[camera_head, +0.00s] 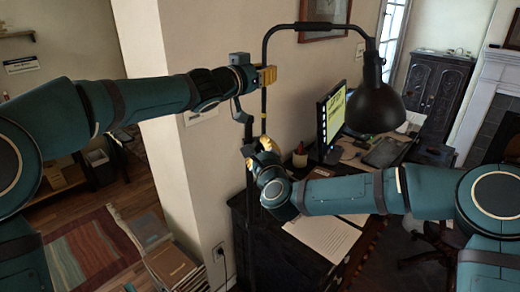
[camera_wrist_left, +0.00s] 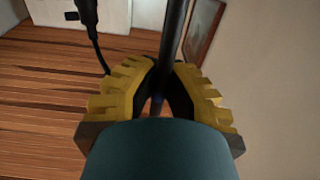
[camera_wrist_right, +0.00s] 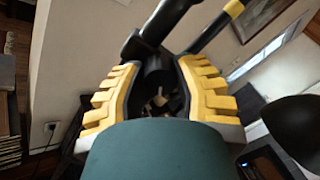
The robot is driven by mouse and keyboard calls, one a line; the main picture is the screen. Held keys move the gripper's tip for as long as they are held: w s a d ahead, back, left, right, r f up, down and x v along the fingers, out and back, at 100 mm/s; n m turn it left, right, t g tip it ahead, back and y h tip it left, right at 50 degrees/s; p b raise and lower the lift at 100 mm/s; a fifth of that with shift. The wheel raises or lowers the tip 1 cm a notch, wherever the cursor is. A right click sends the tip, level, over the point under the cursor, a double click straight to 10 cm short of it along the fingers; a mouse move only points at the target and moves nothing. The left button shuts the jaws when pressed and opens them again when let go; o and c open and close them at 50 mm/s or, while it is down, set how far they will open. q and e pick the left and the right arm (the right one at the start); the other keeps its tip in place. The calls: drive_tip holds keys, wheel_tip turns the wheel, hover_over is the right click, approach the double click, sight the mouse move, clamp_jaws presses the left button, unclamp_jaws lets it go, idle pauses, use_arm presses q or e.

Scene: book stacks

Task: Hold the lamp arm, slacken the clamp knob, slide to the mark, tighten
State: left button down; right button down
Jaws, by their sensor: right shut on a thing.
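The black lamp has a tall bent arm (camera_head: 264,50) and a round shade (camera_head: 375,107) hanging at right. My left gripper (camera_head: 267,76) is closed around the arm's upright part; the left wrist view shows this dark tube (camera_wrist_left: 172,40) between the fingers (camera_wrist_left: 166,75). Lower down, my right gripper (camera_head: 262,147) is shut at the clamp on the post (camera_head: 250,215). In the right wrist view a dark knob (camera_wrist_right: 155,75) sits between its fingers (camera_wrist_right: 157,72), partly hidden. A yellow band (camera_wrist_right: 234,8) marks the thinner tube above the right gripper.
A desk with a lit monitor (camera_head: 332,122), papers (camera_head: 322,236) and a pen cup (camera_head: 300,155) stands behind my right arm. A wall corner (camera_head: 190,180) is close behind the post. Books (camera_head: 170,263) are stacked at lower left beside a striped rug (camera_head: 90,250).

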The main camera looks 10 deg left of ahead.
drive_tip(key=shift+w+d+f, duration=0.2)
drive_tip(key=shift+d+f, duration=0.1)
drive_tip(key=shift+d, duration=0.05)
drive_tip(key=c, duration=0.9)
unclamp_jaws()
drive_tip(key=shift+c, duration=0.2)
drive_tip(key=o, duration=0.3)
drive_tip(key=shift+o, duration=0.2)
drive_tip(key=shift+r, duration=0.15)
drive_tip(key=shift+s+a, duration=0.1)
drive_tip(key=shift+a, duration=0.05)
drive_tip(key=shift+s, duration=0.1)
drive_tip(key=v, duration=1.1)
drive_tip(key=shift+s+d, duration=0.25)
drive_tip(key=shift+s, duration=0.05)
